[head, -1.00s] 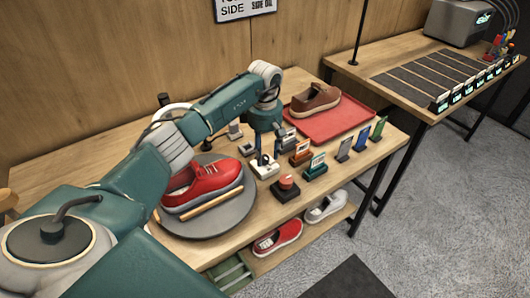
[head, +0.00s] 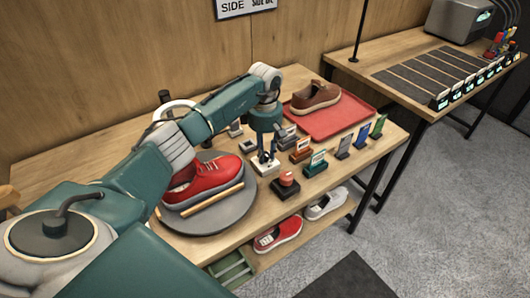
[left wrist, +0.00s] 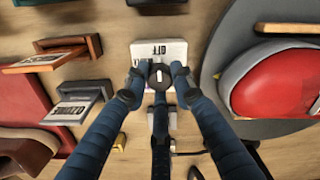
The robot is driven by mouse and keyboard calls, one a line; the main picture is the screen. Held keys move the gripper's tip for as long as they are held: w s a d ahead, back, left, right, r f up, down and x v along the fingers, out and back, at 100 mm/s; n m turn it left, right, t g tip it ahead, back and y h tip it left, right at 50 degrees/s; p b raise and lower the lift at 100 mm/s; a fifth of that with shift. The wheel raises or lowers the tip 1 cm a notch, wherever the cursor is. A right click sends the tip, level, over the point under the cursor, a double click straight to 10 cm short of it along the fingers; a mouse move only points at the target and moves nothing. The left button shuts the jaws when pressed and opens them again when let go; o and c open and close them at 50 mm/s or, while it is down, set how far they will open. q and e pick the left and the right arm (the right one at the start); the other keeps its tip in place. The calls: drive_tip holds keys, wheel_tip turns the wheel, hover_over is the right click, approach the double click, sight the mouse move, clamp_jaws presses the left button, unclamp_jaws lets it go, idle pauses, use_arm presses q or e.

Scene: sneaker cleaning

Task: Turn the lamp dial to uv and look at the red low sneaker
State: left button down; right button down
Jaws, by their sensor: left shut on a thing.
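The lamp dial (left wrist: 159,77) is a dark round knob with a white mark on a white base (left wrist: 172,50) that reads OFF in the left wrist view. In the head view the white base (head: 266,168) stands on the table right of the turntable. My left gripper (left wrist: 158,82) points down over it, its blue fingers shut around the knob; it also shows in the head view (head: 265,155). The red low sneaker (head: 207,177) sits on the grey round turntable (head: 228,215) beside a wooden stick. My right gripper is not in view.
A brown shoe (head: 316,97) lies on a red tray (head: 345,122). A red button (head: 287,179) and several small card stands (head: 316,165) are close to the dial. A red shoe and a white shoe (head: 325,204) lie on the lower shelf.

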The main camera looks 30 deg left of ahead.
use_arm(q)
drive_tip(key=shift+n, duration=0.5)
drive_tip(key=n+b, duration=0.1)
drive_tip(key=n, duration=0.5)
drive_tip(key=shift+n+b, duration=0.35)
drive_tip(key=shift+n, duration=0.05)
drive_tip(key=n, duration=0.3)
drive_tip(key=shift+r+n, duration=0.1)
drive_tip(key=shift+n, duration=0.2)
drive_tip(key=n, duration=0.6)
drive_tip(key=n+p, duration=0.1)
drive_tip(key=n, duration=0.5)
drive_tip(key=shift+w+n, duration=0.1)
drive_tip(key=shift+n, duration=0.2)
